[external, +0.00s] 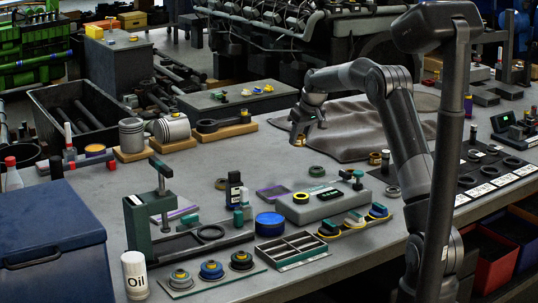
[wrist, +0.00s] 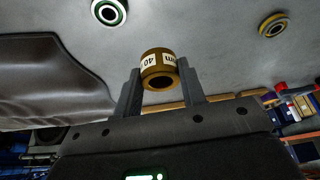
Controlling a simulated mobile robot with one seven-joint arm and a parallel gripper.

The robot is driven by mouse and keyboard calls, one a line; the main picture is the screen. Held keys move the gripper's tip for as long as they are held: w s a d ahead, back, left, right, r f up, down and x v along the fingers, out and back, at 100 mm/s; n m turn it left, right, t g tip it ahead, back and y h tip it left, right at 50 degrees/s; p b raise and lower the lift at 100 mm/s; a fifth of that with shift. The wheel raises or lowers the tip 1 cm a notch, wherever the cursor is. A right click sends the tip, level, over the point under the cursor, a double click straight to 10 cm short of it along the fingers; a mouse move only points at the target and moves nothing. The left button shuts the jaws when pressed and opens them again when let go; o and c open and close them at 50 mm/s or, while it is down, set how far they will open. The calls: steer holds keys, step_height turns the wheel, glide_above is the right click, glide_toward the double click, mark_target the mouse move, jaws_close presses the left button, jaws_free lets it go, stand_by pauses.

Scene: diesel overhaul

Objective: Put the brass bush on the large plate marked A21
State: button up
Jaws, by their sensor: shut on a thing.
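My gripper (external: 309,120) is shut on a brass bush (wrist: 158,70) in the wrist view. The bush sits between the two fingertips and carries a white label that reads 40 and mm. In the external view the bush (external: 299,140) shows small under the fingers, above the table near the grey cloth. A dark board with black rings and white labels (external: 482,190) lies at the right table edge. Its labels are too small to read, so I cannot tell which plate is A21.
The grey cloth (external: 365,125) lies beside my gripper. Brass-coloured rings (external: 375,158) stand right of the middle. A grey box (external: 322,205), a green clamp frame (external: 140,225) and pistons on wooden blocks (external: 170,128) stand around. Bare table lies below the gripper.

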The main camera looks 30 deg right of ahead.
steer(key=w+a, duration=0.2)
steer(key=a, duration=1.6)
steer(key=n, duration=0.1)
glide_above(188, 205)
steer(key=s, duration=0.2)
steer(key=f, duration=0.4)
steer(key=shift+w+d, duration=0.15)
steer(key=shift+d, duration=0.05)
steer(key=shift+f, duration=2.7)
steer(key=shift+f, duration=0.1)
steer(key=o, duration=1.1)
steer(key=shift+f, duration=0.1)
steer(key=shift+o, duration=0.2)
steer(key=v, duration=1.2)
steer(key=shift+d, duration=0.25)
